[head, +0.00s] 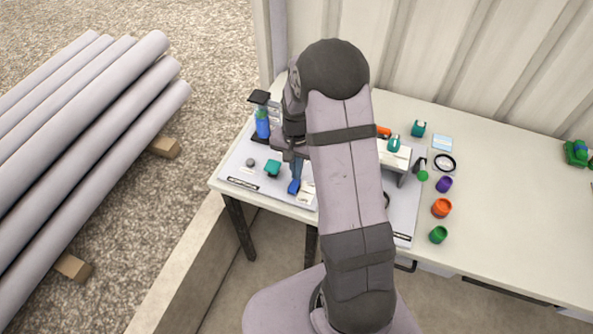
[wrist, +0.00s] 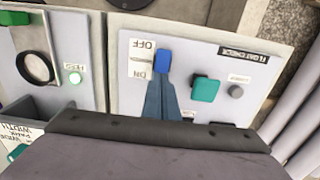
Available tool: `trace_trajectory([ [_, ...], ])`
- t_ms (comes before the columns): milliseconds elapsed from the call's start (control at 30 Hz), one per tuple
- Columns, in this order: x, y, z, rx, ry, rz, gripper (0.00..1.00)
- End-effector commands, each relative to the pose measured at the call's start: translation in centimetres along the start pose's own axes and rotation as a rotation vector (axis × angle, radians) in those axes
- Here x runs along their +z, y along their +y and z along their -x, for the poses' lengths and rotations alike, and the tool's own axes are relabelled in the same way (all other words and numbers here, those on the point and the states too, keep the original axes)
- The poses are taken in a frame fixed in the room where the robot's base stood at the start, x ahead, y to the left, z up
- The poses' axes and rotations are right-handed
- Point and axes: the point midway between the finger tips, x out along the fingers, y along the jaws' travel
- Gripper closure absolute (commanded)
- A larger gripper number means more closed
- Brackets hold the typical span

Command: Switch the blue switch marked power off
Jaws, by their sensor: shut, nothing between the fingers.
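The blue switch (wrist: 163,61) is on a light grey panel (wrist: 185,30), beside a white plate (wrist: 142,58) lettered OFF and ON. In the wrist view its visible blue part is beside the plate, nearer the OFF lettering; its lower part is hidden by my fingers, so its exact setting is unclear. No "power" marking is legible. My gripper (wrist: 161,82) is shut and empty, its fingertips right at the switch's lower end; whether they touch it I cannot tell. In the head view the blue switch (head: 293,187) is just below my gripper (head: 296,176).
A teal knob (wrist: 206,89) and a grey round button (wrist: 236,91) are on the same panel, right of my fingers.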

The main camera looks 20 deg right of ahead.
Motion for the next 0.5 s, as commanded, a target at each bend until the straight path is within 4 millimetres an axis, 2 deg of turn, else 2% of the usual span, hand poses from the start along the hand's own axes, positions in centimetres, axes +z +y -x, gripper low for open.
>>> trace_trajectory([
  [233,0.0,0.0,-1.6,0.000,0.000,0.000,1.00],
  [500,-0.1,0.0,-1.9,-0.001,0.001,0.000,1.00],
])
